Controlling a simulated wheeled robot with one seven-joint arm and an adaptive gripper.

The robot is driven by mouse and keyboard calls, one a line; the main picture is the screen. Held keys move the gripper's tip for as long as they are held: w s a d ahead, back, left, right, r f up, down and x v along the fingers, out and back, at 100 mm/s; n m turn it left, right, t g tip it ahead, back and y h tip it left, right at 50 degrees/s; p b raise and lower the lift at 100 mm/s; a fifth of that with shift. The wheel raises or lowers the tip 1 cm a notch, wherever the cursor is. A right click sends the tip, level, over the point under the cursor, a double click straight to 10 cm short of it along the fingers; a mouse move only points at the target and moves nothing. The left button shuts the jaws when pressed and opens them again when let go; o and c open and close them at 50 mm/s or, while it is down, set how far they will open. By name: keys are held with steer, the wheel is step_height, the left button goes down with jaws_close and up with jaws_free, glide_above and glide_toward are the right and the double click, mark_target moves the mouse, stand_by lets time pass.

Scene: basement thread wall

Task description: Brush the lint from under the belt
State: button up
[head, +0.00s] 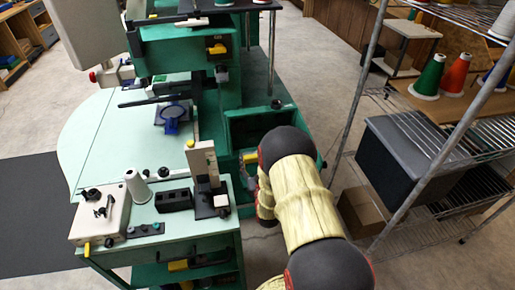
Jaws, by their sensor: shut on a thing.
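My arm reaches in from the lower right and bends down beside an open green housing (239,126) on the right side of the green machine (191,54). My gripper is hidden behind my arm, so I cannot see its fingers or anything in them. A small yellow part (250,157) shows at the housing's edge, just left of my arm. I cannot make out a belt, lint or a brush. The inside of the housing is dark and partly covered by my arm.
A pale green bench (160,236) holds a white control box (101,212), a white thread cone (138,187) and black blocks. A wire shelf rack (352,130) with a grey bin (408,152), a cardboard box (364,207) and thread cones stands close on the right.

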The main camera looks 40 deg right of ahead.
mark_target(251, 153)
steer(key=shift+w, duration=0.1)
steer(key=shift+b+x, duration=0.75)
steer(key=shift+x, duration=2.6)
steer(key=shift+x, duration=1)
steer(key=shift+d+f, duration=0.1)
steer(key=shift+f, duration=0.1)
steer(key=shift+s+d, duration=0.6)
steer(key=shift+d, duration=0.4)
steer(key=shift+s+d, duration=0.6)
steer(key=shift+d, duration=0.4)
steer(key=shift+s+d, duration=0.65)
steer(key=shift+d, duration=0.3)
steer(key=shift+s+d, duration=0.6)
steer(key=shift+d, duration=0.35)
steer(key=shift+s+d, duration=0.6)
steer(key=shift+d, duration=0.4)
steer(key=shift+s+d, duration=0.6)
steer(key=shift+d, duration=0.35)
